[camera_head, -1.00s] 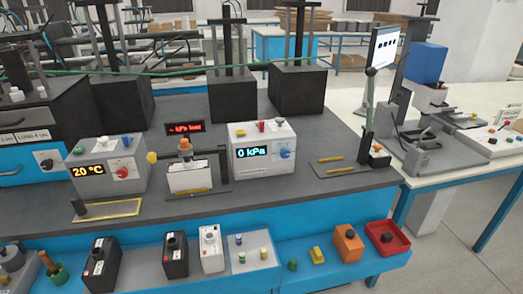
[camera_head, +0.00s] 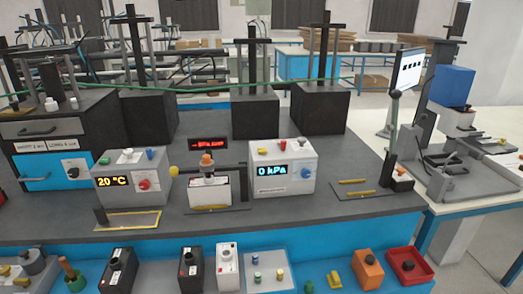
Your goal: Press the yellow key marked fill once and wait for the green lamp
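A grey box with a "0 kPa" display (camera_head: 274,174) stands on the dark bench, right of the middle. It has a blue knob on its front and small coloured keys on top; a small yellow one (camera_head: 263,144) is among them. I cannot read any "fill" marking at this size. No lit green lamp can be made out. Left of this box, a white battery-like block (camera_head: 208,190) sits in a dark frame with an orange-topped part above it. A yellow ball-shaped knob (camera_head: 174,172) is at that frame's left side. Neither of my grippers is in view.
A "20 °C" box (camera_head: 131,180) stands to the left, and a small red-lit display (camera_head: 208,143) behind the frame. A lower blue front shelf (camera_head: 320,266) holds several batteries, an orange block (camera_head: 368,270) and a red tray (camera_head: 409,265). A screen on a post (camera_head: 397,70) stands right.

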